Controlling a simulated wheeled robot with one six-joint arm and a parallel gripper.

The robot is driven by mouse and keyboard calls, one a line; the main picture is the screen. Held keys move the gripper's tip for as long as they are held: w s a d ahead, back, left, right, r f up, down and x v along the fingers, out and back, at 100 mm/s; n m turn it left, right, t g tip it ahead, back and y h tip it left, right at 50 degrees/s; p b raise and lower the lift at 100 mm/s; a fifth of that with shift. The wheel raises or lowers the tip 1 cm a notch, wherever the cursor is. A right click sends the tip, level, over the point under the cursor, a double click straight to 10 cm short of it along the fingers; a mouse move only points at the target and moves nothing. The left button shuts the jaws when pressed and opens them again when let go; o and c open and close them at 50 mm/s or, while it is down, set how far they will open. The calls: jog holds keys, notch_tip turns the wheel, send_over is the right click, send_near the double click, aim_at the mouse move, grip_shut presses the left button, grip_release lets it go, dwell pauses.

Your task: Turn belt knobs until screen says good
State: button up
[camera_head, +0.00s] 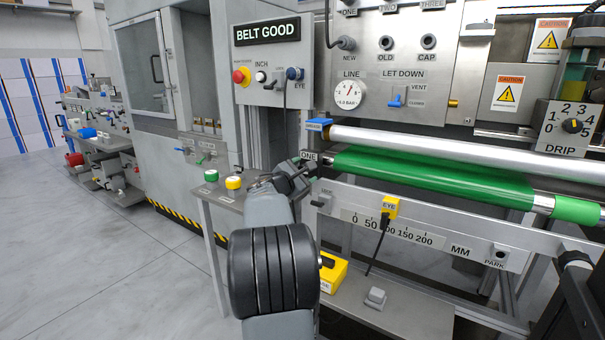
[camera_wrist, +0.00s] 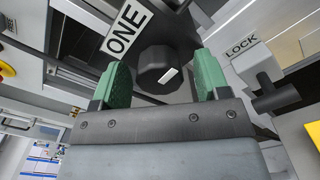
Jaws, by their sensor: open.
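The screen (camera_head: 267,31) on the upper panel reads "BELT GOOD". The green belt (camera_head: 430,176) runs on a roller below a silver roller. The "ONE" label (camera_head: 309,156) is at the belt's left end. In the wrist view, the black knob (camera_wrist: 160,62) with a white mark sits beside the "ONE" label (camera_wrist: 126,27). My gripper (camera_wrist: 160,78) is open, its green fingers spread to either side of the knob. I cannot tell whether they touch it. In the head view, my arm hides most of this knob. I cannot make out a second belt knob.
A lock lever (camera_wrist: 275,88) stands right of my gripper in the wrist view. A yellow eye sensor (camera_head: 390,207) hangs on the millimetre scale (camera_head: 400,231) below the belt. Green and yellow buttons (camera_head: 233,183) are left of my arm. The floor at left is clear.

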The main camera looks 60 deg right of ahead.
jog(key=a+p, duration=0.2)
jog(key=a, duration=1.1)
jog(key=shift+a+p, duration=0.3)
jog(key=shift+a, duration=0.1)
jog(key=s+a+r+m+t+y+p, duration=0.1)
jog(key=a+r+y+p, duration=0.5)
jog(key=a+p, duration=0.6)
jog(key=s+a+r+m+t+y+p, duration=0.1)
jog(key=a+r+m+y+p, duration=0.4)
jog(key=a+p, duration=0.7)
jog(key=s+a+r+m+t+y+p, duration=0.1)
jog(key=s+a+r+m+y+p, duration=0.2)
jog(key=a+r+y+p, duration=0.4)
jog(key=a+r+p, duration=0.1)
jog(key=a+p, duration=0.4)
jog(key=shift+s+a+r+m+t, duration=0.2)
jog(key=shift+s+a+m+t, duration=0.1)
jog(key=shift+a+m, duration=0.1)
jog(key=shift+d, duration=0.1)
jog(key=shift+c, duration=0.5)
